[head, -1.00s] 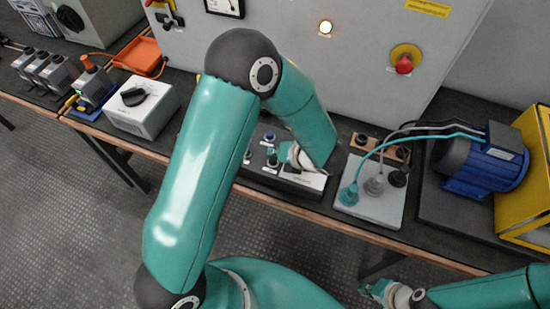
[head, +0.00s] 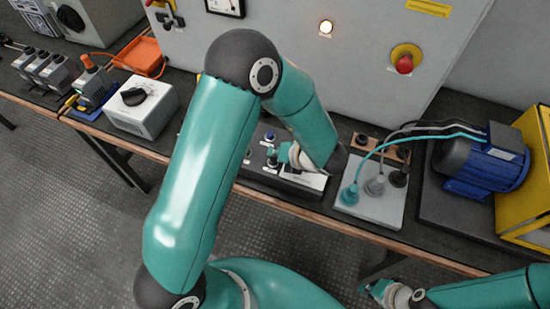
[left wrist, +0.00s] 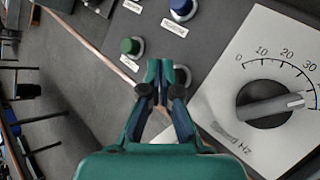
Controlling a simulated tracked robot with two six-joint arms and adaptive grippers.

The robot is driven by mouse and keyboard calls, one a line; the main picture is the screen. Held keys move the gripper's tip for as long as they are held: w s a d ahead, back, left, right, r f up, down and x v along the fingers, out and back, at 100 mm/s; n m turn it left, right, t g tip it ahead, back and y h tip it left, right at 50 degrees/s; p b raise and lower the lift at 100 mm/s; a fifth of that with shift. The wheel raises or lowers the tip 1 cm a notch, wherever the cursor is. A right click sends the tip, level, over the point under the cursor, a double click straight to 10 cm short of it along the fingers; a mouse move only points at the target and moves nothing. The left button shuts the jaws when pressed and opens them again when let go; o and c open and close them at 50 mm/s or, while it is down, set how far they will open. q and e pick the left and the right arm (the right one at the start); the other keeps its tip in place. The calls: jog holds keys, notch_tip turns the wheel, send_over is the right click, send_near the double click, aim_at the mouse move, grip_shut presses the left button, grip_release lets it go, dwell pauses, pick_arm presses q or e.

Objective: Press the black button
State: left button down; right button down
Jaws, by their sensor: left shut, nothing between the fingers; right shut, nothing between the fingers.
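The dark control box (head: 255,174) on the bench carries a blue button (head: 270,136), also in the left wrist view (left wrist: 183,9), and a green button (left wrist: 131,46). My left gripper (head: 274,157) is shut and empty, low over the box. In the left wrist view its fingertips (left wrist: 160,68) point at the panel near a pale round collar (left wrist: 184,74). The fingers cover most of what sits in that collar, so I cannot tell its colour or whether they touch it. My right gripper (head: 377,292) is shut and empty at the lower right, in front of the bench.
A white plate with a black dial knob (left wrist: 270,104) lies right of my left fingers. A plug board (head: 372,207) with cables and a blue motor (head: 483,162) stand to the right. A grey box with a rotary switch (head: 142,108) stands to the left. A grey cabinet (head: 300,60) rises behind.

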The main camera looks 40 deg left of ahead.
aim_at(275, 160)
pick_arm(q)
jog(key=shift+f+b, duration=0.3)
jog(key=shift+s+f+b, duration=0.1)
jog(key=shift+f+b, duration=0.8)
jog(key=shift+f, duration=0.05)
dwell(0.9)
jog(key=shift+r, duration=0.2)
jog(key=shift+r+p, duration=1)
jog(key=shift+r, duration=0.2)
jog(key=shift+r+p, duration=1.8)
jog(key=shift+r, duration=0.75)
